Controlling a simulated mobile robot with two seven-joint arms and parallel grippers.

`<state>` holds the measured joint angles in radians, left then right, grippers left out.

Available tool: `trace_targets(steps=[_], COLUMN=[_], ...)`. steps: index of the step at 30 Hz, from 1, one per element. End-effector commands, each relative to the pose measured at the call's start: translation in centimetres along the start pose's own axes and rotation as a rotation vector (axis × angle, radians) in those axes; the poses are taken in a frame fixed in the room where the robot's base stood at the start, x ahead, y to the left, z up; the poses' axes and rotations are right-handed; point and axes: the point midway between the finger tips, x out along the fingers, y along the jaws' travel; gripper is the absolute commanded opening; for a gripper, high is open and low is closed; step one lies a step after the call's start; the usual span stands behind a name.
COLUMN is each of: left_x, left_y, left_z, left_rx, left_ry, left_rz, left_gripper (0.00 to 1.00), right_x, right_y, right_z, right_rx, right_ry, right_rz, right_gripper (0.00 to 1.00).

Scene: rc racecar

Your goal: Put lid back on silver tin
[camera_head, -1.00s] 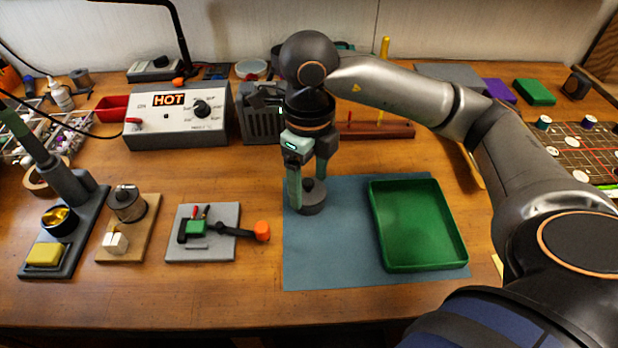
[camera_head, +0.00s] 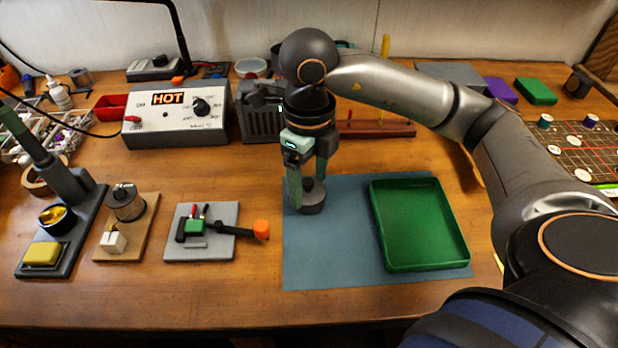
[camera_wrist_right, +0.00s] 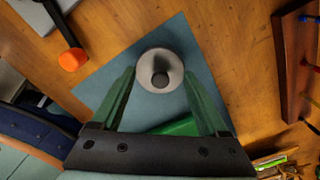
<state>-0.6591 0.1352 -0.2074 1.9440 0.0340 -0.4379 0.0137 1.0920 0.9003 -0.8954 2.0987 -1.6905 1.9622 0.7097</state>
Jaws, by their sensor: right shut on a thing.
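A round grey knobbed piece (camera_head: 313,203), which looks like the tin's lid, is at the left part of the blue mat (camera_head: 335,262). My right gripper (camera_head: 307,196) points down with its fingers on either side of it. In the right wrist view the light grey disc with its dark knob (camera_wrist_right: 161,70) sits between the two green fingertips (camera_wrist_right: 160,73), and my gripper is shut on it. Whether the silver tin is under it, I cannot tell. My left gripper is out of view.
A green tray (camera_head: 420,262) lies on the right of the mat. To the left are a grey plate with a small clamp (camera_head: 200,245), a wooden board with a metal spool (camera_head: 126,203) and a soldering stand (camera_head: 68,190). The HOT box (camera_head: 178,128) is behind.

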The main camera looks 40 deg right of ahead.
Motion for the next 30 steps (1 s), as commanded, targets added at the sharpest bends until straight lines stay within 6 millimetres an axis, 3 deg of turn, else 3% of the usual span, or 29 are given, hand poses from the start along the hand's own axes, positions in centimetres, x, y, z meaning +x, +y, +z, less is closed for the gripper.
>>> trace_targets(steps=[7, 8, 14, 30], left_x=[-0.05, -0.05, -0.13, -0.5], left_y=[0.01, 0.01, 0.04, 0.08], left_z=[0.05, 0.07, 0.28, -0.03], left_rx=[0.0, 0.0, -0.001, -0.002], left_ry=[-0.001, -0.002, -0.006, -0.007], left_rz=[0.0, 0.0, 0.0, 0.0], left_gripper=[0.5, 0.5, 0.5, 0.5], right_x=[-0.04, -0.03, -0.03, -0.71], right_y=[0.0, 0.0, 0.0, 0.0], right_z=[0.01, 0.01, 0.01, 0.01], right_rx=[0.0, 0.0, 0.0, 0.0], right_ry=[0.0, 0.0, 0.0, -0.001], right_rz=[0.0, 0.0, 0.0, 0.0], right_gripper=[0.25, 0.78, 1.0, 1.0])
